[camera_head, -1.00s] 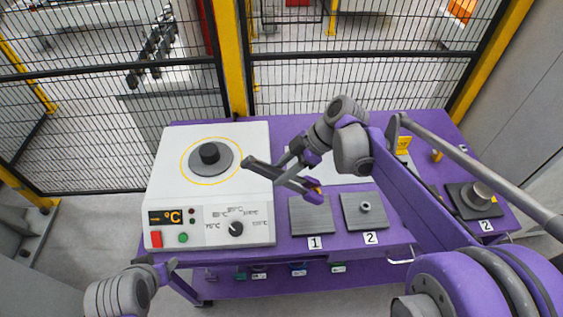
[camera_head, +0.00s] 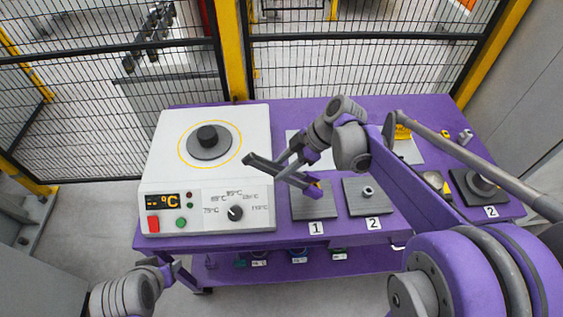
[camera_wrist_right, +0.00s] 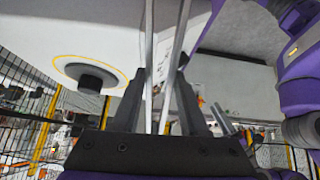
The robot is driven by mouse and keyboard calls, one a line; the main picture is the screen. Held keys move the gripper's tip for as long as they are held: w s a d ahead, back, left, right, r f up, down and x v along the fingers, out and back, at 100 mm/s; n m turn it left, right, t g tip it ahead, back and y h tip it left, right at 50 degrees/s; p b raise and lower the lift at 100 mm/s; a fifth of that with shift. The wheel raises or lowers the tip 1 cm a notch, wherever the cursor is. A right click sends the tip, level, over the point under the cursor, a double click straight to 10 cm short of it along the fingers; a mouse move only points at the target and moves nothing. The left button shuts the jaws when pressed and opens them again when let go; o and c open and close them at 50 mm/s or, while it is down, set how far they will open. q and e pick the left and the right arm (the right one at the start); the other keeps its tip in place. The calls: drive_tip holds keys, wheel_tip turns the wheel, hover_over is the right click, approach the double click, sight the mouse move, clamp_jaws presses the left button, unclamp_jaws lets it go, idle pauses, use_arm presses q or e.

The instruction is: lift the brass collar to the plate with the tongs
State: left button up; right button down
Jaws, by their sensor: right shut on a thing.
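My right gripper (camera_head: 262,166) hangs above the right side of the white heater and the table. In the wrist view, its dark fingers (camera_wrist_right: 158,110) are shut around two long thin metal rods, which look like the tongs (camera_wrist_right: 166,60). A small grey ring (camera_head: 368,191) sits on the dark plate marked 2 (camera_head: 357,206). The plate marked 1 (camera_head: 313,212) is partly behind my gripper and its visible part is bare. No collar of clear brass colour shows. My left gripper (camera_head: 168,272) is low at the left, before the table; its fingers are unclear.
The white heater (camera_head: 255,130) has a dark disc with a black hub (camera_head: 207,137) inside a yellow ring. A dark base with a grey cylinder (camera_head: 484,184) stands at the far right, partly behind my arm. A mesh fence (camera_head: 360,65) closes the back.

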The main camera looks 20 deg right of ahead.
use_arm(q)
drive_tip(key=shift+s+f+b, duration=0.25)
drive_tip(key=shift+f+b, duration=0.1)
drive_tip(key=shift+f, duration=0.3)
drive_tip(key=shift+s+f+b, duration=0.2)
drive_tip(key=shift+f+b, duration=0.1)
drive_tip(key=shift+f, duration=0.3)
use_arm(e)
wheel_tip(320, 180, down, 3)
drive_tip(key=shift+r, duration=0.1)
drive_tip(key=c, duration=1)
unclamp_jaws()
use_arm(q)
drive_tip(key=w+r+p, duration=0.4)
drive_tip(key=r+p, duration=0.1)
drive_tip(key=r, duration=0.2)
drive_tip(key=shift+r+t, duration=0.3)
drive_tip(key=shift+r, duration=0.1)
use_arm(e)
wheel_tip(320, 180, up, 10)
drive_tip(key=shift+w, duration=0.15)
